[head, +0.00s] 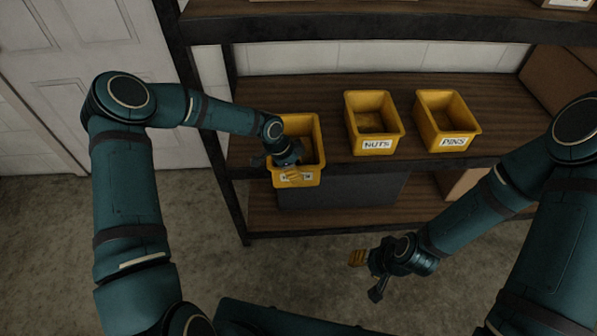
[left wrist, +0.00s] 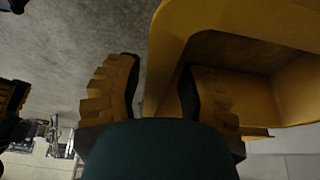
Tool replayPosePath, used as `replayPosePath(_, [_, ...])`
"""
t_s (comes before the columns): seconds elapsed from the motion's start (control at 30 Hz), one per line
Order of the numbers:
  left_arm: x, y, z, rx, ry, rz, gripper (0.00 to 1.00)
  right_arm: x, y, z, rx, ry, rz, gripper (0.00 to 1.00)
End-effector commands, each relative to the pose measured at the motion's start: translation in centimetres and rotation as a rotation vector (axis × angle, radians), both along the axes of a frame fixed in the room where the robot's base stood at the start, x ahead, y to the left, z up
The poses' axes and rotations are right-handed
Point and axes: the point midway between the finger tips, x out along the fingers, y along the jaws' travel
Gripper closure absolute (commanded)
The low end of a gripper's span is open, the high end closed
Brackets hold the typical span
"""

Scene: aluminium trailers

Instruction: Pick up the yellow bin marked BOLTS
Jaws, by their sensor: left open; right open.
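A yellow bin (head: 318,140) stands at the left end of the middle shelf; its front label is mostly covered by my left gripper and I cannot read it. My left gripper (head: 288,170) is open at this bin's front wall. In the left wrist view the yellow bin (left wrist: 172,30) fills the upper right. The bin's wall appears between the two ribbed fingers (left wrist: 160,95), one outside and one on the inner side; I cannot tell whether they touch it. My right gripper (head: 367,276) is open and empty, low in front of the shelf.
Yellow bins marked NUTS (head: 373,122) and PINS (head: 446,120) stand to the right on the same wooden shelf (head: 341,172). An upper shelf (head: 390,28) lies above. A dark box (head: 345,190) and a cardboard box (head: 462,184) sit below. The floor in front is clear.

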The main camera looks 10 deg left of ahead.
Motion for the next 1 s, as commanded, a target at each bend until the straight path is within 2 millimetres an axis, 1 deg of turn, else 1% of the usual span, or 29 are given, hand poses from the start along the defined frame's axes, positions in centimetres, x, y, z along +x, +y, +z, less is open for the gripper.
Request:
replayPosePath(0.03, [0.0,0.5,1.0,0.001,-0.004,0.002,0.61,0.0,0.0,0.0,0.000,0.000,0.000,0.53])
replayPosePath(0.3, [-0.6,2.5,6.1,0.001,-0.005,0.001,0.61,0.0,0.0,0.0,0.000,0.000,0.000,0.53])
replayPosePath(0.4, [-0.8,3.1,7.6,0.001,-0.004,0.002,0.61,0.0,0.0,0.0,0.000,0.000,0.000,0.53])
replayPosePath(0.5, [-0.9,3.4,8.6,0.001,-0.002,0.000,0.61,0.0,0.0,0.0,0.000,0.000,0.000,0.53])
replayPosePath(0.7, [-1.1,3.7,9.5,-0.001,-0.001,-0.001,0.61,0.0,0.0,0.0,0.000,0.000,0.000,0.53])
replayPosePath(0.97, [-1.1,3.7,9.5,-0.001,-0.001,-0.002,0.61,0.0,0.0,0.0,0.000,0.000,0.000,0.54])
replayPosePath(1.0, [-1.1,3.6,9.4,-0.002,0.001,0.001,0.76,0.0,0.0,0.0,0.000,0.000,0.000,0.68])
